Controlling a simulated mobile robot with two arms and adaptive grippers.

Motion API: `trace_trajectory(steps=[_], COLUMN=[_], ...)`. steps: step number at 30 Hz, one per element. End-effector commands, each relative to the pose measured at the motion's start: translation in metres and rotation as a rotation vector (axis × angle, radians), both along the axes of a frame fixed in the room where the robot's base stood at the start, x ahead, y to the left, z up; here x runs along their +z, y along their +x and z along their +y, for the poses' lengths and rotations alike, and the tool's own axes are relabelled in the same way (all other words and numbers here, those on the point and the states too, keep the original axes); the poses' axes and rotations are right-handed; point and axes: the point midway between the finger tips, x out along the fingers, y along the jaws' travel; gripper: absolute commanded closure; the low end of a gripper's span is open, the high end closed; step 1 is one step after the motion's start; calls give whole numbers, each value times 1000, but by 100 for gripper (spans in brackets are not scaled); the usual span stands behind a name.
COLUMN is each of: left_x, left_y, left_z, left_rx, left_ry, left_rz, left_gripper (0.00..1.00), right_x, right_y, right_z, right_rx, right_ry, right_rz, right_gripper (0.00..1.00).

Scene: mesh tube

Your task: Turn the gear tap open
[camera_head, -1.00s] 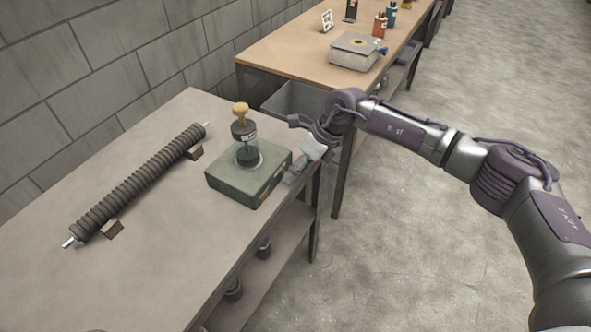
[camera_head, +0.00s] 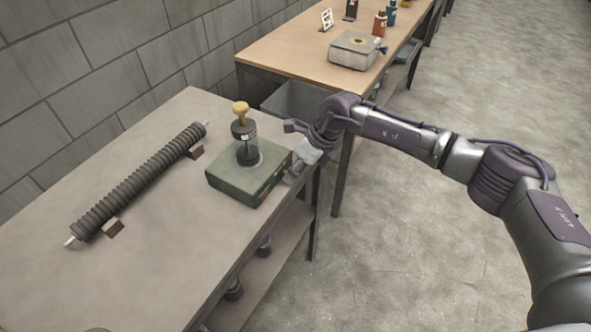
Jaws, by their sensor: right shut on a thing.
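My right gripper (camera_head: 292,176) is at the box's right side, by the table edge, shut on a small part there, which I take to be the gear tap. The tap itself is hidden behind the fingers, so its angle cannot be told. My left gripper is out of view.
A ribbed dark tube (camera_head: 140,180) lies on small brown supports on the near table (camera_head: 160,285). A second table (camera_head: 290,52) behind holds a grey box (camera_head: 354,50) and several bottles.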

Motion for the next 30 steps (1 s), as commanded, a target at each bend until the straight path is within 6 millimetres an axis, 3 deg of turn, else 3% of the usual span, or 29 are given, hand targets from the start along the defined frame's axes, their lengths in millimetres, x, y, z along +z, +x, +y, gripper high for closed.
trace_trajectory(steps=[5,12,24,25,29,30], left_x=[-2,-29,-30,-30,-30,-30], left_y=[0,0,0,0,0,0], left_z=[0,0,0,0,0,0], left_rx=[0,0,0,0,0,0], left_ry=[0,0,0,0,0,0], left_rz=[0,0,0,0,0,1], left_gripper=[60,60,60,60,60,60], right_x=[-1,-5,0,0,0,0], right_y=[-4,-6,-7,-7,-7,-7], right_z=[2,4,4,4,4,4], right_rx=[8,6,1,1,1,1], right_ry=[-113,-233,-258,-258,-257,-257], right_rz=[-155,-322,-353,-353,-353,-353], right_gripper=[100,100,100,69,47,47])
